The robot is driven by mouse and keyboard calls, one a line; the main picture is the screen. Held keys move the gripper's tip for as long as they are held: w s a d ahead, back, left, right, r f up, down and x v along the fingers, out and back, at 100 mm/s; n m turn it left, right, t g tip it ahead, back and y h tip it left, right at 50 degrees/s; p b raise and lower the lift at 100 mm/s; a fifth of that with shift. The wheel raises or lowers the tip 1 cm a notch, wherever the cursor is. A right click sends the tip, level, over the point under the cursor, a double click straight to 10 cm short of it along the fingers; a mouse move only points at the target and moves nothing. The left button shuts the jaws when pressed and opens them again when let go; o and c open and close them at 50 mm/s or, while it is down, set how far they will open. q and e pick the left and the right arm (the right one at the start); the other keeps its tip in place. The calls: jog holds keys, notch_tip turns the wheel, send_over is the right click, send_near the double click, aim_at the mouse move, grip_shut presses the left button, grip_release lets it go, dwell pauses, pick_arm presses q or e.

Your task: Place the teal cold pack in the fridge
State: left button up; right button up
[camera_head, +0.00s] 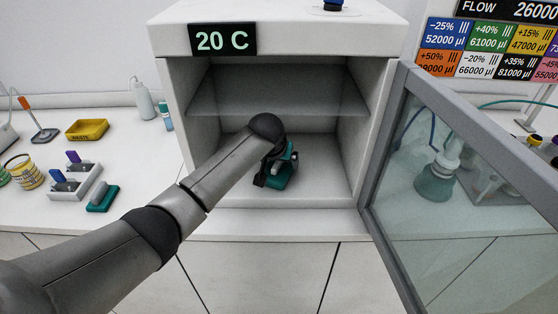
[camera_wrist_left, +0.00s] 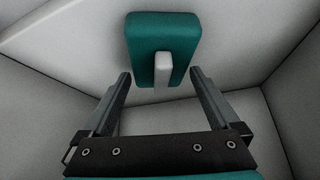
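The teal cold pack (camera_head: 281,182) lies on the floor of the white fridge (camera_head: 280,42), marked 20 C. In the left wrist view the cold pack (camera_wrist_left: 148,35) is a rounded teal block with a pale grip standing up from it. My left arm reaches into the fridge, and my left gripper (camera_head: 270,172) is just over the pack, partly hiding it. In the left wrist view its two fingers (camera_wrist_left: 159,80) are spread apart on either side of the pale grip, with gaps showing. My right gripper is not in view.
The fridge's glass door (camera_head: 465,190) stands open to the right. A glass shelf (camera_head: 290,98) spans the fridge above my gripper. Another teal block (camera_head: 103,198) lies on the left counter, near a white rack (camera_head: 75,184) and a yellow tray (camera_head: 87,130).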

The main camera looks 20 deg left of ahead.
aim_at(277, 168)
pick_arm(q)
jog(key=shift+r, duration=0.2)
jog(key=p+v, duration=0.1)
jog(key=v, duration=0.4)
jog(key=shift+r, duration=0.1)
jog(key=s, duration=0.8)
jog(key=s+p, duration=0.1)
jog(key=s, duration=0.3)
jog(key=shift+d, duration=0.35)
